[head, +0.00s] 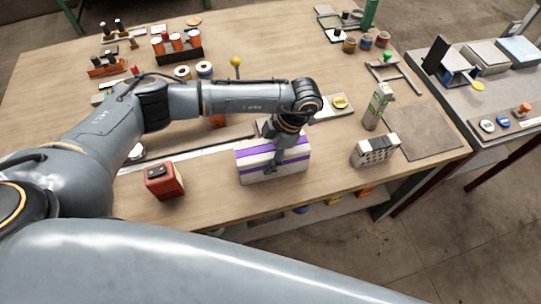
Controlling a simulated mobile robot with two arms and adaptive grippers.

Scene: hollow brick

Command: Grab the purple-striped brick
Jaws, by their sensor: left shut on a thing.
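The purple-striped brick (253,165) is a white block with purple bands. It stands near the front edge of the wooden table (210,200), at the middle of the head view. My left arm reaches in from the left, and my left gripper (275,165) points down onto the brick. The gripper is shut on it, with one finger showing against the near face. The far finger is hidden. I cannot tell whether the brick is clear of the tabletop. My right gripper is not in view.
A red box (164,180) stands left of the brick. A hollow white-grey brick (375,149) and an upright carton (376,106) stand to its right. Racks and spools fill the back. A grey side table (500,95) is at far right. The front strip between red box and brick is clear.

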